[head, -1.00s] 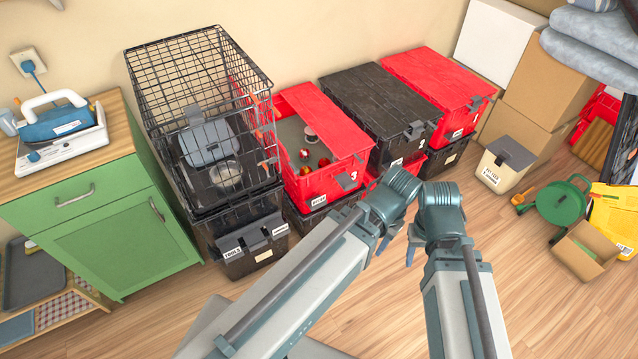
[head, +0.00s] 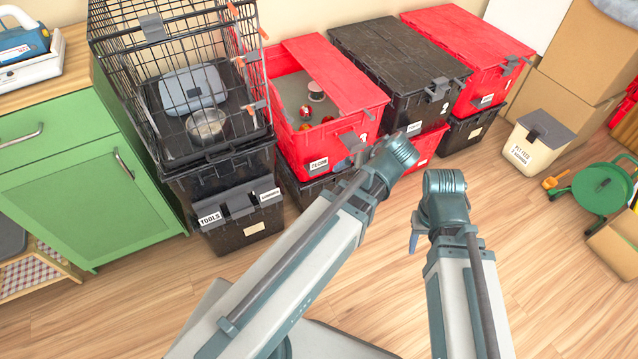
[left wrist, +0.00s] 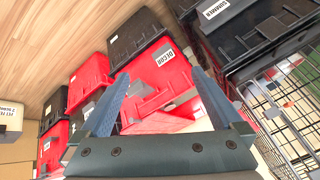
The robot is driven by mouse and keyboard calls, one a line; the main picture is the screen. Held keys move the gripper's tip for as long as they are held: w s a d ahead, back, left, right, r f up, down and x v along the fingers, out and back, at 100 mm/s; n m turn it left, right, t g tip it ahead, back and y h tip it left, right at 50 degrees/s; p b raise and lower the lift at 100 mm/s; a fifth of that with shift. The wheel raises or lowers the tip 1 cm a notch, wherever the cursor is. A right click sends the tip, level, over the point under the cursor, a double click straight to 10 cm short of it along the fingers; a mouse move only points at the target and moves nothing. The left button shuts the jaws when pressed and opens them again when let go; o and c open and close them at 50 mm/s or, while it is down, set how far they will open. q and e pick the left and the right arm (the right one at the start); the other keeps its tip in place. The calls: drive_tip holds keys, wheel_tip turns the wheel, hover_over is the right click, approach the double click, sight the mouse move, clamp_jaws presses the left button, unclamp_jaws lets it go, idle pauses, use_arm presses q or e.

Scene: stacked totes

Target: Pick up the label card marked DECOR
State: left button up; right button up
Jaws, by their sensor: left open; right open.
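The white DECOR label card (head: 318,165) is on the front of the open red tote (head: 350,118), in the upper layer of the stacks. In the left wrist view the DECOR card (left wrist: 164,57) appears tilted, ahead of my fingertips and between their lines. My left gripper (head: 378,142) is open and empty, in front of the red tote and right of the card; its two spread fingers also show in the left wrist view (left wrist: 160,78). I cannot tell whether it touches the tote. My right gripper (head: 416,238) hangs over the floor away from the card, its fingers partly hidden.
A wire cage (head: 178,62) stands on black totes with TOOLS (head: 210,218) and SUMMER labels, left of the red tote. A black-lidded tote (head: 395,52) and another red tote (head: 470,45) stand right. A green cabinet (head: 70,165) is far left.

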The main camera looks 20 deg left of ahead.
use_arm(q)
drive_tip(key=w+a+f+n+t+y+b, duration=0.1)
drive_tip(key=w+a+f+n+y+b, duration=0.1)
drive_tip(key=f+b, duration=0.5)
drive_tip(key=w+a+f+n+t+y+b, duration=0.2)
drive_tip(key=w+a+f+n+b, duration=0.2)
drive_tip(key=b, duration=0.8)
drive_tip(key=w+a+f, duration=0.2)
drive_tip(key=w+f, duration=0.1)
drive_tip(key=f, duration=0.1)
drive_tip(key=shift+w+t+b, duration=0.15)
drive_tip(key=shift+t+b, duration=0.15)
drive_tip(key=shift+b, duration=0.1)
